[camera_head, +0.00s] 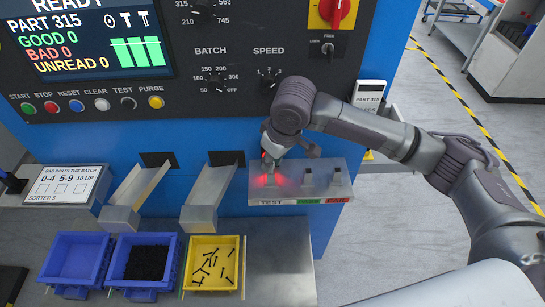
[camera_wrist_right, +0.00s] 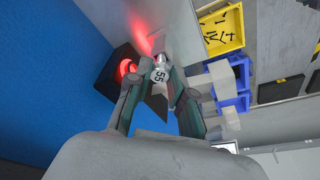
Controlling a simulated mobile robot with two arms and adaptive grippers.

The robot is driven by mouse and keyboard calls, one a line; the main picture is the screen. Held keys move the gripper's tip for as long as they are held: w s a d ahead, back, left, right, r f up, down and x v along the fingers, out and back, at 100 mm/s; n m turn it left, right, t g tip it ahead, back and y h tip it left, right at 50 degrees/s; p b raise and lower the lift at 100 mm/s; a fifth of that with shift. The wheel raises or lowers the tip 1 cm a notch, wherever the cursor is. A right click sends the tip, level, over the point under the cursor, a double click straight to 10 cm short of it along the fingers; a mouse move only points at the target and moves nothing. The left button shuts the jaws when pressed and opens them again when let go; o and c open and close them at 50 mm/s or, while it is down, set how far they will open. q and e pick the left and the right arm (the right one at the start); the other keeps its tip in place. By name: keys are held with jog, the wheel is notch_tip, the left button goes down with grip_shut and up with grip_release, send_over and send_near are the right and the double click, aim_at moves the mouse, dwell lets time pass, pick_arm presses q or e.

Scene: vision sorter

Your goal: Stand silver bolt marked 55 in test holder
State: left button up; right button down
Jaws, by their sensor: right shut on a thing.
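My right gripper (camera_head: 270,160) is over the TEST end of a silver ledge (camera_head: 325,186), pointing down. The right wrist view shows its fingers (camera_wrist_right: 154,88) shut on the silver bolt (camera_wrist_right: 159,74), whose head reads 55. The test holder (camera_head: 268,181) is at the left end of the ledge, lit red and partly covered by the gripper. I cannot tell whether the bolt is inside the holder or just above it. My left gripper is not in view.
Two more holders, PASS (camera_head: 308,178) and FAIL (camera_head: 336,176), stand right of the test holder. Two chutes lead down towards blue bins (camera_head: 107,262) and a yellow bin (camera_head: 187,272) with black bolts. The blue machine panel rises close behind the ledge.

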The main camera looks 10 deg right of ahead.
jog(key=shift+f, duration=0.55)
jog(key=c, duration=0.5)
grip_release()
jog(key=shift+c, duration=0.2)
jog(key=shift+r, duration=0.1)
notch_tip(320, 180, up, 5)
jog(key=p, duration=0.6)
jog(key=shift+r, duration=1.4)
